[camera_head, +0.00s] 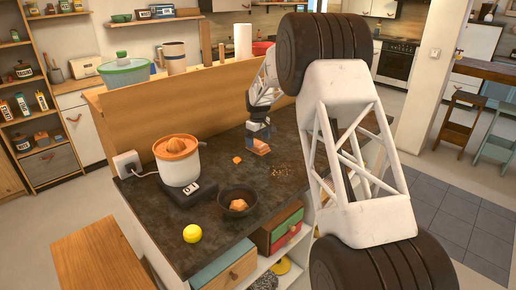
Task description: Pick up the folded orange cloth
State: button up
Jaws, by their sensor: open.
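A small folded orange cloth (259,148) lies on the dark counter top (205,225), toward its back edge. My gripper (258,139) is right above the cloth, pointing down, with its jaws open. The fingers look very close to the cloth and overlap its upper part in this view. At this size I cannot tell whether they touch it or stand around it. The near part of my arm covers the right end of the counter.
A small orange piece (238,160) lies left of the cloth, and brown crumbs (281,170) lie to its right. A dark bowl (228,209) with orange contents, a yellow ball (192,233) and a white-and-orange juicer (178,168) stand nearer. A raised wooden ledge (200,92) runs behind.

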jog(key=shift+f, duration=1.5)
jog(key=shift+c, duration=0.5)
jog(key=c, duration=0.9)
jog(key=shift+r, duration=0.1)
jog(key=shift+s+r, duration=0.1)
jog(key=shift+r, duration=1.65)
jog(key=s+d, duration=0.1)
jog(key=s, duration=0.4)
jog(key=s+d+r, duration=0.1)
jog(key=s, duration=0.4)
jog(key=s+d, duration=0.1)
jog(key=s, duration=0.4)
jog(key=shift+s+d+r, duration=0.1)
jog(key=shift+s+r, duration=0.05)
jog(key=shift+s, duration=0.1)
